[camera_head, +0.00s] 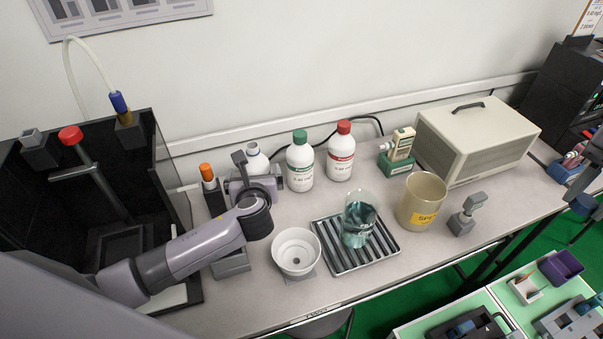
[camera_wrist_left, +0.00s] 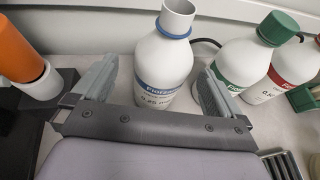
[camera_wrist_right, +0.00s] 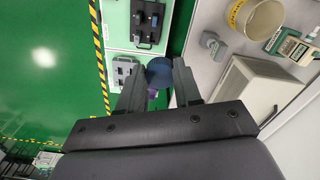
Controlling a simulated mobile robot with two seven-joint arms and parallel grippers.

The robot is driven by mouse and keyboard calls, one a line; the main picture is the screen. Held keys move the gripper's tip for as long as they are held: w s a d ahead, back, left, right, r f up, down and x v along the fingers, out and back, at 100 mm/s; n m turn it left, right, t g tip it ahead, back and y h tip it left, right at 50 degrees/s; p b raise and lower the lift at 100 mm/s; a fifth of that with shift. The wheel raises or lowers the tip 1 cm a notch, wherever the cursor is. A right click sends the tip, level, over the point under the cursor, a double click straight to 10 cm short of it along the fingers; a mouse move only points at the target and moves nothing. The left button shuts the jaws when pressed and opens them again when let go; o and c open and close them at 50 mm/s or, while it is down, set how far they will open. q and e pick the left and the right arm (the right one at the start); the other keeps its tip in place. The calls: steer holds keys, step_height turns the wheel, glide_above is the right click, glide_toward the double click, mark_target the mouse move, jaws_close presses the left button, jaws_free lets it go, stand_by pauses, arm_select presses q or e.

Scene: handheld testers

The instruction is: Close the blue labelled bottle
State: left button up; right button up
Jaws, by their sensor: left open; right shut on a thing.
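The blue labelled bottle (camera_wrist_left: 165,72) stands upright on the bench, a white bottle with a blue label band, a blue neck ring and an uncapped mouth. In the head view (camera_head: 256,161) it is partly hidden behind my left gripper (camera_head: 255,175). In the left wrist view my left gripper (camera_wrist_left: 155,85) is open, one finger on each side of the bottle; I cannot tell whether they touch it. In the right wrist view my right gripper (camera_wrist_right: 160,80) is shut on a round dark blue cap (camera_wrist_right: 160,70), held well away from the bottle, toward the right.
Green-capped (camera_head: 300,162) and red-capped (camera_head: 340,152) bottles stand right of the blue labelled one. An orange-topped item (camera_head: 207,175) stands close on its left. A white funnel-like cup (camera_head: 297,250), a beaker (camera_head: 359,220) on a ribbed tray (camera_head: 330,258) and a tan pot (camera_head: 421,200) stand in front.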

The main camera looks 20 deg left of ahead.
arm_select(q)
steer(key=shift+d+x, duration=0.2)
steer(key=shift+x, duration=2)
arm_select(e)
steer(key=shift+r, duration=0.1)
arm_select(q)
steer(key=shift+f, duration=0.1)
steer(key=shift+w, duration=0.1)
steer(key=c, duration=1.4)
steer(key=shift+c, duration=0.2)
steer(key=shift+r, duration=0.2)
step_height(320, 180, up, 20)
steer(key=shift+f, duration=0.1)
steer(key=o, duration=0.4)
steer(key=c, duration=0.4)
